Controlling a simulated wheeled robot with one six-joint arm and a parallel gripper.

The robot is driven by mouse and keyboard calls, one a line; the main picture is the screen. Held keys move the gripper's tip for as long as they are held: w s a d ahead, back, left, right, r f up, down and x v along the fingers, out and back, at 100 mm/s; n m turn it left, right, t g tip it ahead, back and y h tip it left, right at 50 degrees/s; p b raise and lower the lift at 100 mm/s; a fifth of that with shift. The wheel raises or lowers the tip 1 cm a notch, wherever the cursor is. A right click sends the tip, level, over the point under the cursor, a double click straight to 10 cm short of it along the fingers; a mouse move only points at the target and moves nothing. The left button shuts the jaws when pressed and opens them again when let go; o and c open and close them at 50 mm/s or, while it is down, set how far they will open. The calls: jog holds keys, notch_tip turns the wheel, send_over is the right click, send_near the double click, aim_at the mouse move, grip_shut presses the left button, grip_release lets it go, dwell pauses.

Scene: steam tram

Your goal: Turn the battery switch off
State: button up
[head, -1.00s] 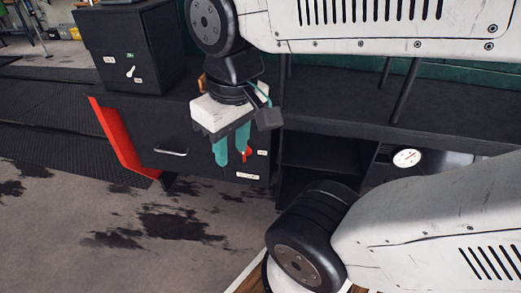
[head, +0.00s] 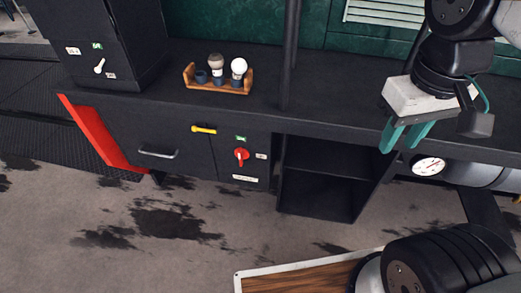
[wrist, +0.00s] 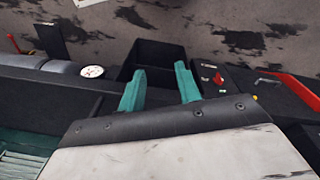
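The battery switch (head: 241,155) is a red rotary knob with a white pointer on the black cabinet front, with a green label above it, a white one to its right and another below. In the wrist view the red knob (wrist: 218,78) shows to the right of my fingers. My gripper (head: 402,146) is at the right in the head view, well to the right of the switch and apart from it. Its two teal fingers are spread, with nothing between them (wrist: 160,85).
A yellow handle (head: 204,129) and a drawer pull (head: 158,154) are left of the switch. Above is a wooden rack (head: 219,90) with shaving brush and bulb. A second switch box (head: 98,66) stands left. An open shelf (head: 325,180) and gauge (head: 429,166) lie right.

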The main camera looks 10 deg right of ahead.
jog(key=w+a+f+n+g+h, duration=0.1)
jog(key=w+a+f+n+h, duration=0.1)
jog(key=w+f+n+h, duration=0.55)
jog(key=w+a+f+n+h, duration=0.2)
jog(key=w+f+n+h, duration=0.25)
jog(key=w, duration=0.65)
jog(key=n+t+y, duration=0.6)
jog(key=n+t, duration=1.1)
jog(key=n, duration=0.2)
send_near(239, 156)
jog(key=x, duration=0.9)
jog(key=shift+w+d+r, duration=0.1)
jog(key=shift+w+d, duration=0.1)
jog(key=shift+w, duration=0.15)
grip_shut()
